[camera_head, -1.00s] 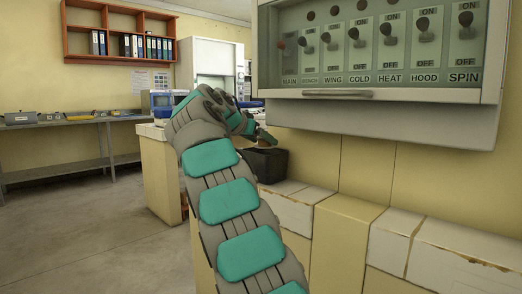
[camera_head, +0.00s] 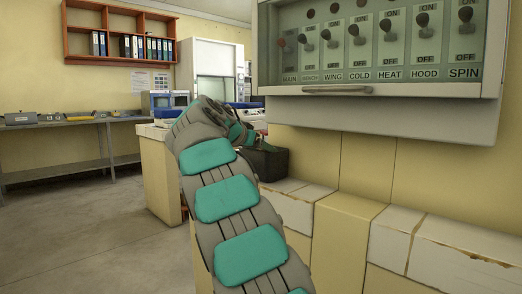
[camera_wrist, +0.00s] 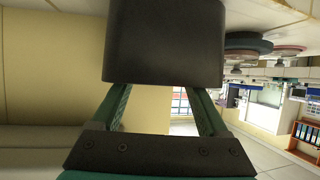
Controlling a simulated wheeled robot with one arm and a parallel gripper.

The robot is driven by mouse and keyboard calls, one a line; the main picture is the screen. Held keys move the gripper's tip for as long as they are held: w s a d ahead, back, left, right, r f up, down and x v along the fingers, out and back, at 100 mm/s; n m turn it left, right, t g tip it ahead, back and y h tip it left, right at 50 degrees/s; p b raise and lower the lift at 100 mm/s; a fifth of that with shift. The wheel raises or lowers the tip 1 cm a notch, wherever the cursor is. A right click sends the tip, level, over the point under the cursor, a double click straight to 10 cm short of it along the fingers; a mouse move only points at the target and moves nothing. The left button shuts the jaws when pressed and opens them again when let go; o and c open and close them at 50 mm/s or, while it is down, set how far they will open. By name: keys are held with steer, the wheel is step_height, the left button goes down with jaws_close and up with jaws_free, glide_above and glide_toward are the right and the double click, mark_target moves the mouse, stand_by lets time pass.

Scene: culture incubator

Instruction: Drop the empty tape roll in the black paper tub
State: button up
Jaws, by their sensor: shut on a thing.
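The black paper tub (camera_head: 270,165) stands on the ledge just beyond my arm in the head view, partly hidden by it. My gripper (camera_head: 256,143) is at the tub's upper rim in that view; I cannot tell whether it is directly over the opening. In the head view I cannot make out the roll.
A white-topped ledge (camera_head: 290,205) runs along the right wall. A switch cabinet (camera_head: 385,105) juts out above it. A bench with blue-and-white equipment (camera_head: 170,101) lies behind my arm. The floor (camera_head: 85,235) at left is clear.

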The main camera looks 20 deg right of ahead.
steer(key=shift+f+b, duration=0.45)
steer(key=shift+f, duration=0.3)
steer(key=o, duration=0.9)
steer(key=shift+o, duration=0.8)
steer(key=shift+f, duration=0.25)
steer(key=shift+r+p, duration=0.55)
steer(key=shift+p, duration=0.15)
steer(key=v, duration=1.2)
steer(key=shift+r, duration=0.5)
